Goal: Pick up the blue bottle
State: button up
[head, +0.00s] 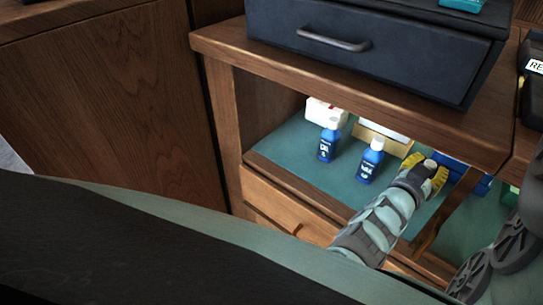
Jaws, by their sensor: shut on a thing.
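Two blue bottles with white caps and pale labels stand upright on the teal-lined shelf, one farther left (328,144) and one nearer the middle (370,161). My gripper (427,167), with yellow fingers, is inside the shelf to the right of both bottles and apart from them. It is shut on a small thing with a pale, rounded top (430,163). The rest of that thing is hidden by the fingers and wrist, so I cannot tell what it is.
A white container (325,112) and a pale yellow-edged box (381,133) stand behind the bottles. Blue items (460,170) lie behind my gripper. The wooden shelf top (300,72), bearing a dark drawer unit (370,50), overhangs. A wooden drawer (285,207) is below.

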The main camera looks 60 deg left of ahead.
grip_shut()
jog(key=shift+w+r, duration=0.1)
jog(key=shift+r, duration=0.05)
